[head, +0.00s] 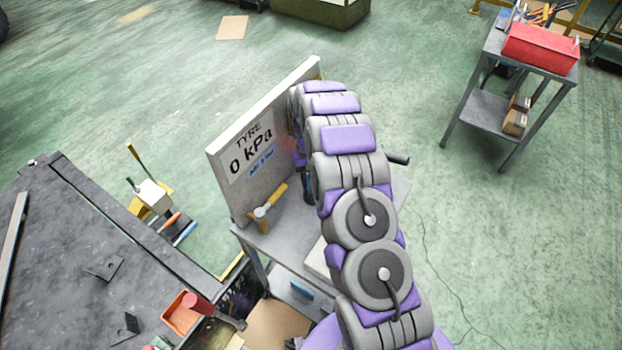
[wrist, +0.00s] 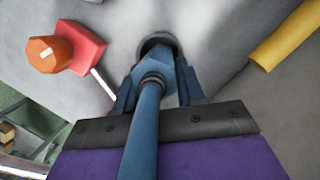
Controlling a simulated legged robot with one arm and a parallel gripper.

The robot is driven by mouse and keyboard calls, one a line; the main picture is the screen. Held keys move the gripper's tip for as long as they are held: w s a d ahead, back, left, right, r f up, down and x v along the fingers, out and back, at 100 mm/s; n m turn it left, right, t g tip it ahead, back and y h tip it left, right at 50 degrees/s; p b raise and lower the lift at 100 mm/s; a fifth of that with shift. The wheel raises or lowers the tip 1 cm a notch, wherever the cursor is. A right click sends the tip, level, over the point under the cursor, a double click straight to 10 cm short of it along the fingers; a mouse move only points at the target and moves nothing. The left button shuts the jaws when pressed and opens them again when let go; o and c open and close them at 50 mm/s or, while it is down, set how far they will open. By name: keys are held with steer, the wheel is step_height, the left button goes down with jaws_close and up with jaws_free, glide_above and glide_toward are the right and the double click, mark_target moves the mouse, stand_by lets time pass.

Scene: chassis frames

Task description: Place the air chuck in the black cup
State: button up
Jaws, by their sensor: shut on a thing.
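The air chuck (wrist: 147,125) is a blue, tube-like piece that runs up the middle of the wrist view. My gripper (wrist: 158,88) is shut on it, with a blue finger on each side. The black cup (wrist: 158,41) shows as a dark round rim at the far end of the chuck. The chuck's front end overlaps this rim; how deep it sits inside, I cannot tell. In the head view my arm hides most of the gripper, and the chuck and cup are not clear there.
A grey board (head: 250,150) reading "TYRE 0 kPa" stands on a small grey table (head: 275,240). A yellow-handled hammer (head: 268,203) lies before it. A red block with an orange knob (wrist: 52,53) is left of the cup. A dark workbench (head: 90,260) stands left.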

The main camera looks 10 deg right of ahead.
steer(key=shift+r, duration=0.15)
steer(key=shift+f, duration=0.45)
steer(key=shift+f, duration=0.15)
steer(key=o, duration=1.2)
steer(key=shift+c, duration=0.2)
